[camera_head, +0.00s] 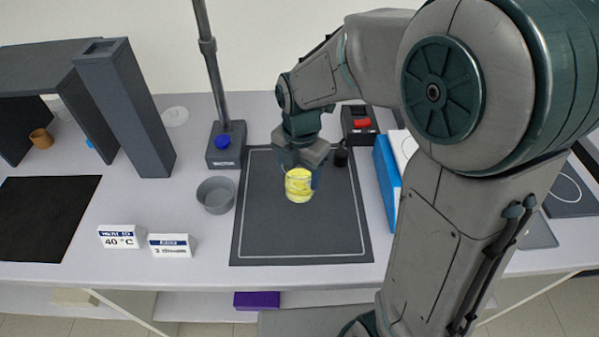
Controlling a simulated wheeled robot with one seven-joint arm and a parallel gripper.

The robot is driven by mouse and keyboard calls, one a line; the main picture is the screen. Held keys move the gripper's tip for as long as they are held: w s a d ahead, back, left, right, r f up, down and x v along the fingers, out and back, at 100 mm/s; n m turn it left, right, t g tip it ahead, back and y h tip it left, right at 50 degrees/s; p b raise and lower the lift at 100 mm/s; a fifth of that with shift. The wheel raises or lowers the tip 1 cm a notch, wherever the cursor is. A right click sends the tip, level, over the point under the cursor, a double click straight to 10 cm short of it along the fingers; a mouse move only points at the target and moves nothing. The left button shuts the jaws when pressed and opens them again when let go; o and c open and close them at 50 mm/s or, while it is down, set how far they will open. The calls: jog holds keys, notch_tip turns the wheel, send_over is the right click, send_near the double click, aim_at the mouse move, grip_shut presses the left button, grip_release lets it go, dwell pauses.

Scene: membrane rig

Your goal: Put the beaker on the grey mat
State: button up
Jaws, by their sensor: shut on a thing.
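The beaker (299,188) is a small clear vessel with yellow contents, upright near the middle of the view. The grey mat (300,235) is dark with a thin white outline and lies under the beaker in the picture. I cannot tell whether the beaker's base touches the mat or hangs a little above it. The far finger is partly hidden.
A grey bowl (216,195) stands just left of the mat, with a stand (225,145) behind it. A small black object (341,157) is at the mat's back right. A blue box (386,180) stands right. Two labels (121,237) stand front left. The mat's front is clear.

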jog(key=shift+f, duration=0.6)
jog(key=shift+f, duration=0.1)
jog(key=shift+f, duration=0.15)
jog(key=o, duration=1.2)
jog(key=shift+c, duration=0.2)
jog(key=shift+r, duration=0.2)
